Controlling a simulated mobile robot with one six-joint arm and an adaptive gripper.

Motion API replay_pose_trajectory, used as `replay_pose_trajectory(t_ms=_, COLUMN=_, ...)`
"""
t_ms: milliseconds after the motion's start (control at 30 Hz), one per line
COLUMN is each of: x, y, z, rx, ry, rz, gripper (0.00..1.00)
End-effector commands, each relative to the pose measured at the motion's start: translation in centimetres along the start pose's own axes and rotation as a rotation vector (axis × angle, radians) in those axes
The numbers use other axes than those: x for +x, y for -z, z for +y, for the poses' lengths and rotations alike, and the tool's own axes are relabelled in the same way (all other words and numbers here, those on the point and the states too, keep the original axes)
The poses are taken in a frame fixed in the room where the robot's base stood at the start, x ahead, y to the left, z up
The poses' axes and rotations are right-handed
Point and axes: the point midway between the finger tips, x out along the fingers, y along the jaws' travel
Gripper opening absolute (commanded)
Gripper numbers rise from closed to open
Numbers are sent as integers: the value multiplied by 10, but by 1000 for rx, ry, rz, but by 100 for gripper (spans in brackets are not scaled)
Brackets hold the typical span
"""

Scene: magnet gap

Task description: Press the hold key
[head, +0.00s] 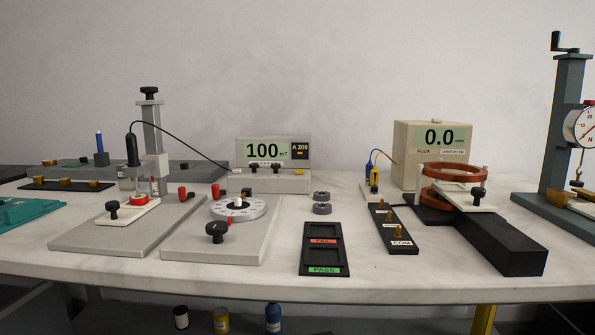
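A meter (272,150) stands at the back middle of the bench. Its green display reads 100 mT, and a small dark panel beside it reads A 200. On the meter's base are two black knobs (265,168) and a small yellow key (300,171) to their right. A strip under the display is too small to read, and I cannot tell which control is labelled hold. A black cable runs from the meter to a black probe on the stand at left. My gripper is not in view.
A flux meter (431,150) reading 0.0 stands right of the meter. In front are a dial plate (236,207), two grey rings (322,207) and a black FAIL/PASS tray (342,253). A probe stand (151,130) rises at left. Bare bench (285,240) shows between dial plate and tray.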

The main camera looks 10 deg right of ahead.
Motion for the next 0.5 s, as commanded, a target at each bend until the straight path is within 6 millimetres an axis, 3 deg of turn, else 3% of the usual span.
replay_pose_trajectory(t_ms=33, x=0, y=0, z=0, rx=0, ry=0, rz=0, gripper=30)
replay_pose_trajectory(t_ms=200, x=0, y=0, z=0, rx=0, ry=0, rz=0, gripper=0)
replay_pose_trajectory(t_ms=500, x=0, y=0, z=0, rx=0, ry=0, rz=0, gripper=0)
